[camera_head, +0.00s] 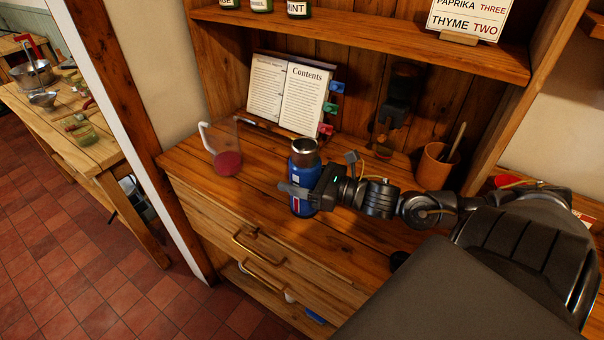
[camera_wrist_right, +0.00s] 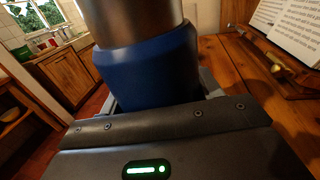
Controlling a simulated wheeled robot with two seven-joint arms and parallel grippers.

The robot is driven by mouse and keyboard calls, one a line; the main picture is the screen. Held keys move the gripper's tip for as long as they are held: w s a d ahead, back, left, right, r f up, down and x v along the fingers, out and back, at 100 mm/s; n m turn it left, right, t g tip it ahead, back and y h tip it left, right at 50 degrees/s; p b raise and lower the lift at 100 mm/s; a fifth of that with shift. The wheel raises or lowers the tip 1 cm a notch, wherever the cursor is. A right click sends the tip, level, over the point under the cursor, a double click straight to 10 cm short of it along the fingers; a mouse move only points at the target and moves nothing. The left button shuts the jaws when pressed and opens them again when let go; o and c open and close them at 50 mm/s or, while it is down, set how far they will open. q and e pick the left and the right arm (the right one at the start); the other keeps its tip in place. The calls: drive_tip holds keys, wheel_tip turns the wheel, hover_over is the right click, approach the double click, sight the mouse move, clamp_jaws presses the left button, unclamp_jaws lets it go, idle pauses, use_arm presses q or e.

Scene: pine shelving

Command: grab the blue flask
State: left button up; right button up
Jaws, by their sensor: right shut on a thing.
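The blue flask (camera_head: 303,173) stands upright at the front part of the wooden counter in the head view. It has a blue body and a bare metal top. My right gripper (camera_head: 308,194) is shut on its body, with fingers on both sides of it. In the right wrist view the flask (camera_wrist_right: 150,65) fills the upper middle, close against the gripper (camera_wrist_right: 160,105); its base is hidden there. I cannot tell from these views whether the base touches the counter. My left gripper is not in view.
A jug (camera_head: 225,155) with a white handle and red contents stands left of the flask. An open book (camera_head: 290,95) on a stand is behind it. A brown pot (camera_head: 436,167) with utensils is at the right. A shelf (camera_head: 370,40) overhangs the counter. Drawers (camera_head: 250,250) lie below.

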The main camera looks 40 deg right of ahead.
drive_tip(key=shift+r, duration=0.2)
drive_tip(key=shift+r+p, duration=0.8)
drive_tip(key=s+a+r+p, duration=0.6)
drive_tip(key=s+r+p, duration=0.5)
drive_tip(key=p, duration=0.4)
drive_tip(key=shift+s, duration=0.75)
